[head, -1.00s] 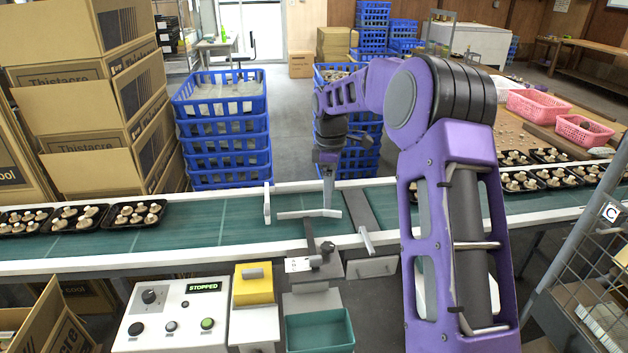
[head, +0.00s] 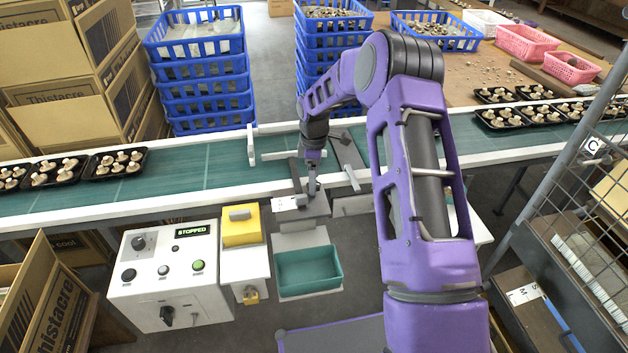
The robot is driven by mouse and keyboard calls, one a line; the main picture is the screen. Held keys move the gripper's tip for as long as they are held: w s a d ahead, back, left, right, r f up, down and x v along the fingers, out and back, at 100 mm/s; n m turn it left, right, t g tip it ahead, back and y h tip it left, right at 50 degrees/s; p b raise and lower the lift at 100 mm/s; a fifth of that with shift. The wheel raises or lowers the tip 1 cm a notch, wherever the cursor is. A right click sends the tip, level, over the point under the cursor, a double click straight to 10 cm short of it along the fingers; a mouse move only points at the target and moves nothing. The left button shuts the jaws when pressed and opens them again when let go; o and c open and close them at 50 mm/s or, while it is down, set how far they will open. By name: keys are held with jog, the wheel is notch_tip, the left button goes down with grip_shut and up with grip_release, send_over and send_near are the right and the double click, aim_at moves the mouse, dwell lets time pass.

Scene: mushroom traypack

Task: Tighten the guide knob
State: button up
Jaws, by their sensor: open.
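My gripper (head: 312,192) points down over the bracket (head: 318,209) at the near edge of the conveyor. Its jaws are open and very small in this view. They are right at the dark guide knob, which is mostly hidden behind them; I cannot tell whether they touch it. A dark slide arm (head: 294,172) runs from the bracket out over the belt. A pale guide bar (head: 275,156) lies across the green belt, partly behind my wrist.
The control box (head: 165,270) reads STOPPED. A yellow block (head: 240,226) and a teal bin (head: 308,268) stand in front of the conveyor (head: 200,185). Black mushroom trays sit at both belt ends. A wire rack (head: 560,190) stands at right.

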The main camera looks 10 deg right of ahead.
jog(key=shift+f, duration=0.45)
grip_shut()
dwell(1.3)
grip_release()
notch_tip(320, 180, up, 18)
jog(key=shift+f+p, duration=0.25)
jog(key=shift+p, duration=0.05)
